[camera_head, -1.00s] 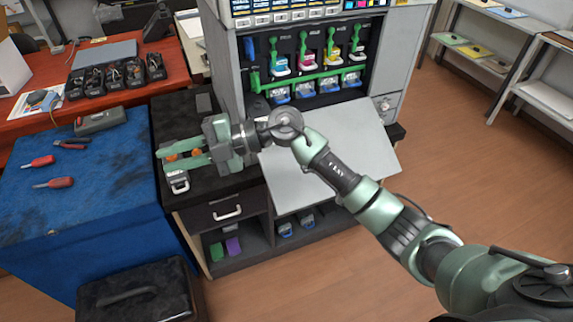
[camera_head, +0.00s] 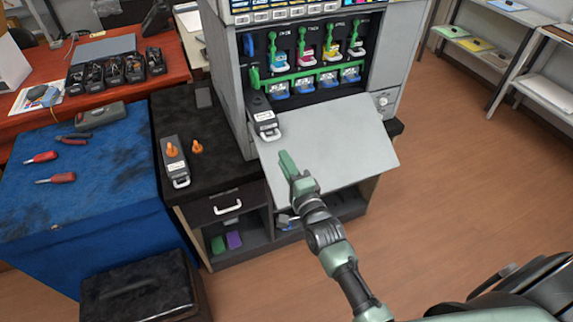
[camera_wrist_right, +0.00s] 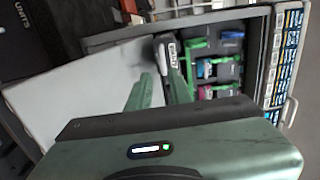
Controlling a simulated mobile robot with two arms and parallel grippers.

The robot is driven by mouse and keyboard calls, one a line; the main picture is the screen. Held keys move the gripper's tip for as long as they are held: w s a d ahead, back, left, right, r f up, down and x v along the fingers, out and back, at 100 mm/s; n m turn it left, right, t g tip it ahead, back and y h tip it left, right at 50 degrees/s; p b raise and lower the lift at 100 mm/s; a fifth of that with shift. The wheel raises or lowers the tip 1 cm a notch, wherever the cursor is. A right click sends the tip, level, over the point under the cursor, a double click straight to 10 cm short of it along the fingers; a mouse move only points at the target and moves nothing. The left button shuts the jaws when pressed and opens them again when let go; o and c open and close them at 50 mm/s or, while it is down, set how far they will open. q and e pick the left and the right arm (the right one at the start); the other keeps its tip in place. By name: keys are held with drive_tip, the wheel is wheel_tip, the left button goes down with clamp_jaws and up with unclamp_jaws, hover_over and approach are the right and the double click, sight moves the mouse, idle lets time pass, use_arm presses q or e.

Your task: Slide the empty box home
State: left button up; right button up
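A dark box with a white label and white front handle (camera_head: 264,118) sits at the printer's left opening, its front end sticking out over the open door (camera_head: 335,140). The box also shows in the right wrist view (camera_wrist_right: 165,50), its label apparently reading EMPTY. My right gripper (camera_head: 285,158) is over the door, just in front of the box and apart from it. In the wrist view its two green fingers (camera_wrist_right: 160,82) stand apart with nothing held. A similar dark box (camera_head: 174,160) with an orange cap on it lies on the black cabinet. My left gripper is out of view.
A loose orange cap (camera_head: 197,146) stands on the cabinet. Coloured cartridges (camera_head: 305,58) and a green bar (camera_head: 300,77) fill the printer bay. A blue workbench (camera_head: 90,205) with tools is at left, a black case (camera_head: 140,290) below. Open floor lies right.

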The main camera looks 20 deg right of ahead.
sight(273, 139)
drive_tip(key=w+b, duration=0.1)
drive_tip(key=w, duration=0.2)
drive_tip(key=w+b, duration=0.1)
drive_tip(key=w, duration=0.2)
drive_tip(key=w+b, duration=0.1)
drive_tip(key=w, duration=0.2)
drive_tip(key=shift+a+r, duration=0.2)
drive_tip(key=shift+r, duration=0.15)
drive_tip(key=shift+c, duration=0.3)
clamp_jaws()
idle(1.0)
